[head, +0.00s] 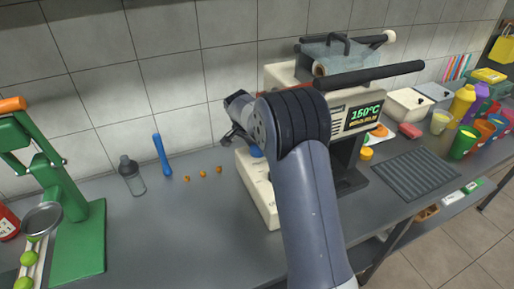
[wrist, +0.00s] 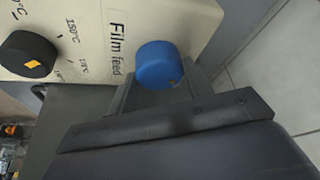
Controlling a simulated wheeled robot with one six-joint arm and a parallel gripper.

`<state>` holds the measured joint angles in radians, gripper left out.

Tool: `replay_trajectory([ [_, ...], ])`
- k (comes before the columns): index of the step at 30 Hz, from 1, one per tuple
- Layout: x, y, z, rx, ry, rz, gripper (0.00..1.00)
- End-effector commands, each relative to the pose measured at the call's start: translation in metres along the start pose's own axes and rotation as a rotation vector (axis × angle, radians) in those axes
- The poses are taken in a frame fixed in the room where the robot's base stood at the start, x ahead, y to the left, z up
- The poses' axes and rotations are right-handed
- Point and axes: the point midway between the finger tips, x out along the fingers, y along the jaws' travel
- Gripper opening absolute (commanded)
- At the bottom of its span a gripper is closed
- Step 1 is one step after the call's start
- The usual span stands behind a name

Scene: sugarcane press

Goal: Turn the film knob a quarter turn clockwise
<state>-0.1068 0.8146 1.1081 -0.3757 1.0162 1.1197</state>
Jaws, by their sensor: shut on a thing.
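The blue film knob (wrist: 156,62) sits on a cream panel beside the printed words "Film feed" in the wrist view. My gripper (wrist: 162,82) has its two fingers on either side of the knob and is shut on it. The knob's lower part is hidden between the fingers. In the head view a bit of the blue knob (head: 256,152) shows just below my gripper (head: 232,138), at the cream base of the sealing machine (head: 262,196). My arm covers much of the machine.
A black dial (wrist: 27,54) with a yellow mark sits beside the knob, near a printed 150°C. The machine's display (head: 364,114) reads 150°C. A green press (head: 75,215) stands far left.

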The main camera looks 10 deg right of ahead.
Motion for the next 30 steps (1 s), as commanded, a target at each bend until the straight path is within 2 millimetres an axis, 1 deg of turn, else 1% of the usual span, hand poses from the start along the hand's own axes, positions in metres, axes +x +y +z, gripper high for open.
replay_trajectory([
  [1, 0.0026, -0.0015, 0.001, 0.037, 0.001, 0.015, 0.25],
  [30, -0.0009, -0.0054, -0.004, 0.891, 0.0, 0.37, 0.25],
])
